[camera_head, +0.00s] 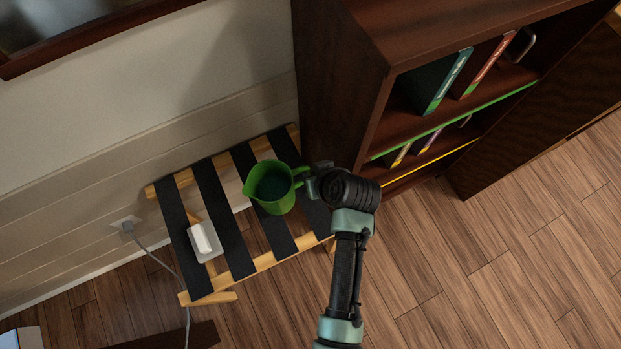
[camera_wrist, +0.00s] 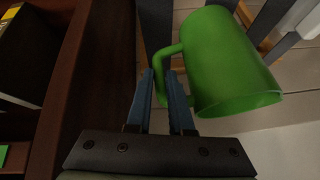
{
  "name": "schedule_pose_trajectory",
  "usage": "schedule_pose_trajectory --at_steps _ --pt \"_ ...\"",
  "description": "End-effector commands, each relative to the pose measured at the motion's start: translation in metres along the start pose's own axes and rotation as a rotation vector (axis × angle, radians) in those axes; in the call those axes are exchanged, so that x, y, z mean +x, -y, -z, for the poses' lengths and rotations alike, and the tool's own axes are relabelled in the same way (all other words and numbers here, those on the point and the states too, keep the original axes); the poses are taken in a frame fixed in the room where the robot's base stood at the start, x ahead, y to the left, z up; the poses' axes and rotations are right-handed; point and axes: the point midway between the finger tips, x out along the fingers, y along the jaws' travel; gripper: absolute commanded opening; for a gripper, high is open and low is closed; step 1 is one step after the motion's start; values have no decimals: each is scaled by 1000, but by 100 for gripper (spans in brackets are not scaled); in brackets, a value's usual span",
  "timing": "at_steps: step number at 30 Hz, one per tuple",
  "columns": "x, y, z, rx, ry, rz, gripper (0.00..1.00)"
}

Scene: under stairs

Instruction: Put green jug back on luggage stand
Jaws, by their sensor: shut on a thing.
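The green jug (camera_head: 272,188) is over the right half of the luggage stand (camera_head: 224,226), a wooden frame with black straps. My gripper (camera_head: 308,184) is at the jug's right side, at its handle. In the wrist view the jug (camera_wrist: 226,62) fills the upper right, and my gripper's blue fingers (camera_wrist: 172,92) are shut on its handle (camera_wrist: 168,72). The jug looks upright in the head view, with its open top facing the camera. Whether its base touches the straps is hidden.
A white device (camera_head: 205,241) lies on the stand's left part. A dark wooden bookshelf (camera_head: 340,90) with several books stands close on the right of the stand. The wall (camera_head: 120,130) is behind, with a cable and socket (camera_head: 126,223). Wooden floor (camera_head: 470,260) is clear at the right.

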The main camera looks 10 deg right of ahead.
Motion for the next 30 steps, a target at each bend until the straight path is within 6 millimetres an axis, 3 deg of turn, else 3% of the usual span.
schedule_pose_trajectory --at_steps 9,17,18,22,30 --pt "30 -5 -16 2 -5 2 0" --pt "30 -5 -16 1 -5 1 0" --pt "31 -5 -19 0 1 1 25" --pt "30 -5 -19 0 0 1 48" --pt "30 -5 -19 0 0 0 50"
